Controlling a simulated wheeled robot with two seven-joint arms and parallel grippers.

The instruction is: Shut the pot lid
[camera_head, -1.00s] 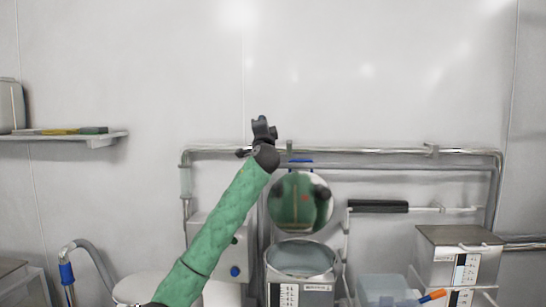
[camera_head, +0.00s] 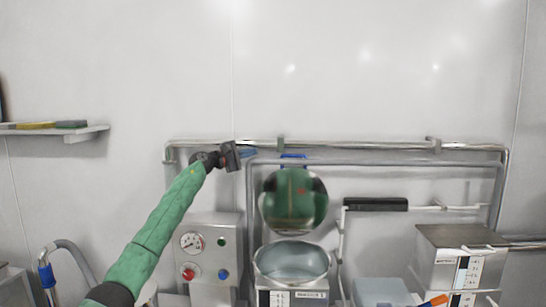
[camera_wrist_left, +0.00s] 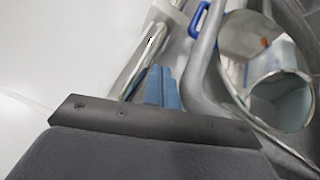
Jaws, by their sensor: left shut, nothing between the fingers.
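The pot (camera_head: 291,278) is open-topped shiny metal and stands at the lower middle of the head view. Its round mirror-like lid (camera_head: 293,199) stands upright behind the opening, raised open, with a blue handle (camera_head: 292,158) at its top edge. In the wrist view, the handle (camera_wrist_left: 197,20), lid (camera_wrist_left: 250,38) and pot (camera_wrist_left: 281,100) show to the right of my fingers. My left gripper (camera_head: 247,153) is up and left of the lid, apart from the handle. Its blue fingers (camera_wrist_left: 163,86) are together and empty. My right gripper is out of view.
A metal pipe frame (camera_head: 360,145) runs along the wall behind the lid. A control box (camera_head: 210,250) with a gauge and buttons stands left of the pot. The upper wall area is clear.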

